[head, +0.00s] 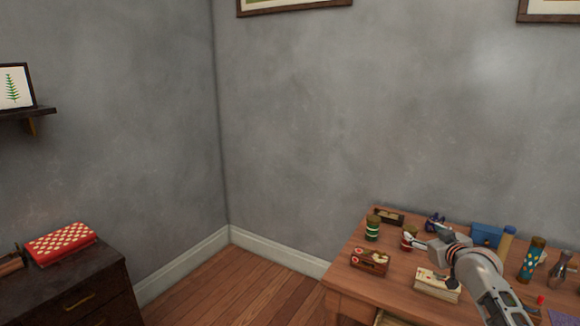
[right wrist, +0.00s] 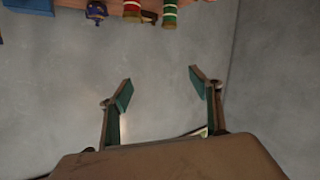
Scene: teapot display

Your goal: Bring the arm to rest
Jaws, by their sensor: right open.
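My right arm comes in from the lower right in the head view, and its gripper (head: 425,240) is over the wooden table (head: 400,265). In the right wrist view the two fingers stand wide apart, with nothing between their tips (right wrist: 160,80). A jar with red on it (head: 408,240) is close by the fingertips in the head view; whether they touch it I cannot tell there. In the wrist view the jars are well beyond the fingertips. My left gripper is not in view.
On the table are a green-banded jar (head: 372,229), a wooden box (head: 370,260), books (head: 437,285), a blue teapot-like object (head: 435,222), a blue box (head: 487,234) and a patterned bottle (head: 532,260). A dark cabinet (head: 75,285) with a red dotted box stands left. Floor between is clear.

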